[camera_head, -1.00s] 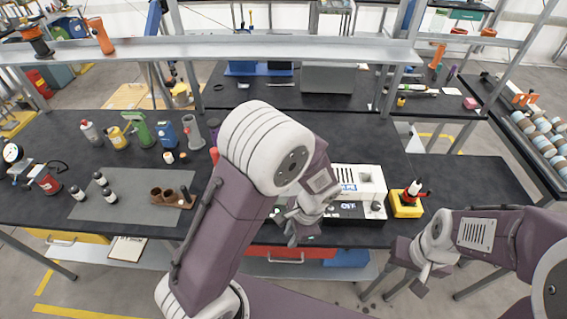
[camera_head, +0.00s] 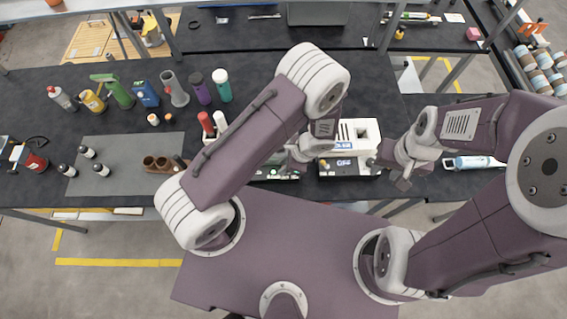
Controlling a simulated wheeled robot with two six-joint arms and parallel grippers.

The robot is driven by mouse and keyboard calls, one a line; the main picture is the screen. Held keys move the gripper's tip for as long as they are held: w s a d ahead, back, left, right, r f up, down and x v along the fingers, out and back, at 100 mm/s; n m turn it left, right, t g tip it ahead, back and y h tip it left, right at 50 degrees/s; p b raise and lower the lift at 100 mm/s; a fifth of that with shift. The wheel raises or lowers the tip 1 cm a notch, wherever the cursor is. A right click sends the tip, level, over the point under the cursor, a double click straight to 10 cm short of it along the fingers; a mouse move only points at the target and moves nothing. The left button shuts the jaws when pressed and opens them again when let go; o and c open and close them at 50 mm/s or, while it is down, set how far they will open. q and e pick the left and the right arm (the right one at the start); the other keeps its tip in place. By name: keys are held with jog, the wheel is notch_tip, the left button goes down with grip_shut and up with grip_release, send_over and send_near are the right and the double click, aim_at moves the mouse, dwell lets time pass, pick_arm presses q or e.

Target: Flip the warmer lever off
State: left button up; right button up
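The warmer (camera_head: 362,133) looks like a white box with a slotted vent on top and a front panel marked "OFF" (camera_head: 344,163). It stands at the table's front edge, right of center. Small knob-like parts show near both ends of the panel, but I cannot tell which is the lever. My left gripper (camera_head: 284,171) is low at the left of the warmer, over a dark object with a greenish part. My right gripper (camera_head: 388,171) is by the warmer's front right corner; contact cannot be told. The fingers of both are too small and partly hidden to read.
A blue-and-white bottle (camera_head: 470,162) lies right of my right gripper. Red and white cylinders (camera_head: 207,124) stand left of my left arm. Several bottles and a brown two-cup holder (camera_head: 162,163) are further left.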

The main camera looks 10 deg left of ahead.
pick_arm(q)
jog(key=shift+f, duration=0.3)
jog(key=shift+s+d, duration=0.15)
jog(key=shift+s, duration=0.2)
jog(key=shift+w, duration=0.2)
grip_shut()
jog(key=b, duration=0.2)
jog(key=h+b, duration=0.1)
jog(key=b, duration=0.1)
jog(key=shift+s+a+f+t+h, duration=0.1)
jog(key=shift+a+f+t+h, duration=0.2)
jog(key=shift+a+f, duration=0.1)
jog(key=shift+s+r, duration=0.1)
jog(key=shift+r, duration=0.15)
pick_arm(e)
jog(key=f, duration=0.2)
jog(key=s+f, duration=0.1)
jog(key=shift+d+f, duration=0.25)
jog(key=shift+f, duration=0.1)
jog(key=shift+w, duration=0.1)
pick_arm(q)
grip_release()
pick_arm(e)
jog(key=shift+a, duration=0.1)
